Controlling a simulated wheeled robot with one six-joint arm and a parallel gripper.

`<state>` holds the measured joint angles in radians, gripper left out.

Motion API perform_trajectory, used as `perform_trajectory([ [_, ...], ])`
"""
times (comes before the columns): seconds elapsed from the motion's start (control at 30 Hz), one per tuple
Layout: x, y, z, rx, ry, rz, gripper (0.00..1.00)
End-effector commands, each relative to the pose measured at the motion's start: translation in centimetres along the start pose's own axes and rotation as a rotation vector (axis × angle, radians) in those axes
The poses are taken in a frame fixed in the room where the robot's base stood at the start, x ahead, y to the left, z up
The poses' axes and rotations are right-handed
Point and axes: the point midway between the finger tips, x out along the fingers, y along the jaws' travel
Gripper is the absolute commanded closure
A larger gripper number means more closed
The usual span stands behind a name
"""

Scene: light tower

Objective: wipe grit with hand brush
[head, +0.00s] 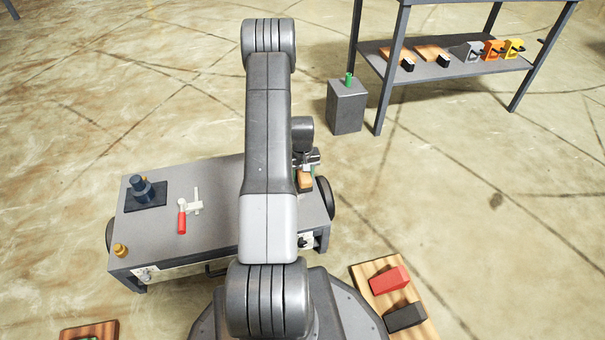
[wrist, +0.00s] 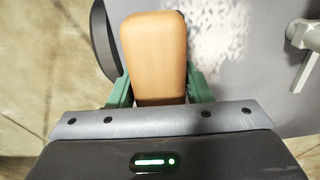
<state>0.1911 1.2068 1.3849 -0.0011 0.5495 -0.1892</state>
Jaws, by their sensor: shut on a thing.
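The hand brush shows as a tan, rounded block (wrist: 153,50) in the wrist view. My gripper (wrist: 160,96) is shut on it, with a green finger at each side. The brush's bristles are hidden under the block. In the head view the brush (head: 305,182) is partly hidden behind my arm, over the right part of a grey cart top (head: 150,228). A pale speckled patch, which looks like grit (wrist: 218,32), lies on the grey top right of the brush in the wrist view. I cannot tell whether the brush touches the surface.
A red-handled clamp (head: 182,220), a dark blue cylinder (head: 142,189) and an orange knob (head: 120,250) are on the cart's left half. A wooden board (head: 375,270) with red and black blocks lies front right. A grey box (head: 346,108) and a shelf (head: 440,68) stand behind.

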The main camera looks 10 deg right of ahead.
Motion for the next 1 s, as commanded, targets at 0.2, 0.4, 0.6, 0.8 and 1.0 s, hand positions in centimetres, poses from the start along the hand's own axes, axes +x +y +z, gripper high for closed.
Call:
perform_trajectory([
  [0.2,0.5,0.0,0.0,0.000,0.001,0.000,0.73],
  [0.4,0.9,0.0,0.0,0.000,0.000,0.000,0.73],
  [0.6,1.3,0.0,0.0,0.000,0.000,0.000,0.73],
  [0.8,1.6,0.0,0.0,0.000,0.001,0.000,0.73],
  [1.0,1.5,-0.7,0.0,-0.002,0.001,0.000,0.73],
])
